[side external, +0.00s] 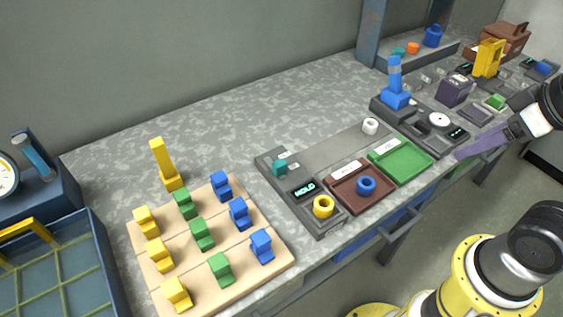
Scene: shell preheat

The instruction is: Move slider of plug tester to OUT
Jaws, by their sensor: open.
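A dark grey panel (305,222) with a lit display (304,189) that seems to read HOLD lies mid-bench. It looks like the plug tester, but I cannot read a name on it. A teal block (280,167) stands at its left, perhaps the slider; IN or OUT marks are too small to read. A yellow ring (323,206) sits at its front end. My gripper (461,155), with purple fingers, is at the right by the bench's front edge, well apart from the panel. It is open, and its fingers are seen edge-on. Nothing shows between them.
A brown tray (345,199) with a blue ring (366,185) and an empty green tray (402,163) adjoin the panel. A white ring (370,126) stands behind. A block-filled wooden board (151,282) lies left.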

